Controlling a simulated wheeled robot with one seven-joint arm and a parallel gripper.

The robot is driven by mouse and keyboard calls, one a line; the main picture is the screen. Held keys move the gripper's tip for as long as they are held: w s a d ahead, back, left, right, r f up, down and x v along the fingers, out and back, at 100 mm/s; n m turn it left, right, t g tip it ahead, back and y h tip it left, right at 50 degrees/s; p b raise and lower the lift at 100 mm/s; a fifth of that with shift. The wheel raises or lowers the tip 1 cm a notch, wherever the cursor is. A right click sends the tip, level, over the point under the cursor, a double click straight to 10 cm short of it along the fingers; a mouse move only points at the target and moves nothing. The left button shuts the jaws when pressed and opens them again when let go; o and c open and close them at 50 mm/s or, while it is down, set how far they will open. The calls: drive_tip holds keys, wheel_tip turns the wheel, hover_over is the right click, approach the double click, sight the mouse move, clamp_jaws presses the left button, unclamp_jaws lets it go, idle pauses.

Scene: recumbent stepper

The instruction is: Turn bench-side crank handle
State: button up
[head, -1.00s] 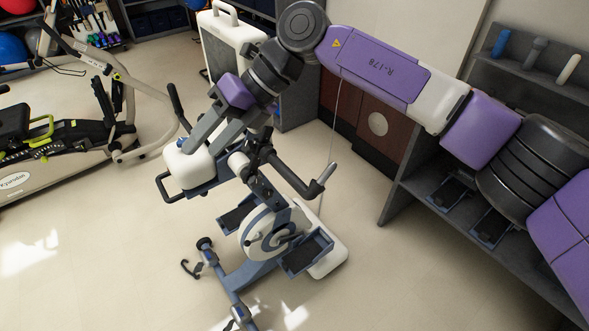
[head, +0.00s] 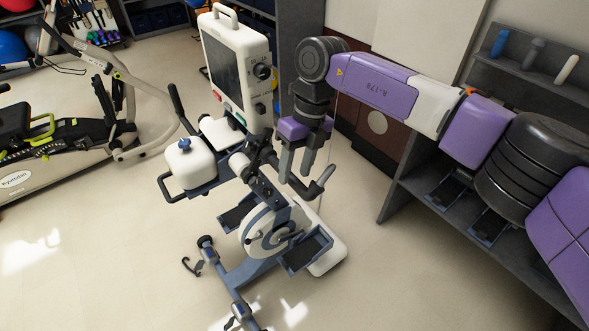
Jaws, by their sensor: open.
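The stepper (head: 262,205) stands on the floor mid-picture, with a white flywheel disc and pedals low down. A dark crank arm with a grey upturned handle (head: 324,178) sticks out to the right from its column. I cannot be sure that this is the crank handle the task names. My gripper (head: 296,176) points down just left of this handle, its two grey fingers apart with nothing seen between them. The fingertips overlap the dark crank arm in the picture; whether they touch it I cannot tell.
A white monitor unit (head: 237,70) with knobs stands behind the stepper, left of my gripper. A white box with a blue knob (head: 187,160) sits at its left. A grey shelf bench (head: 420,205) stands to the right. The floor in front is clear.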

drive_tip(key=shift+s+a+f, duration=0.1)
drive_tip(key=shift+f, duration=0.55)
clamp_jaws()
drive_tip(key=shift+r, duration=0.1)
idle(0.9)
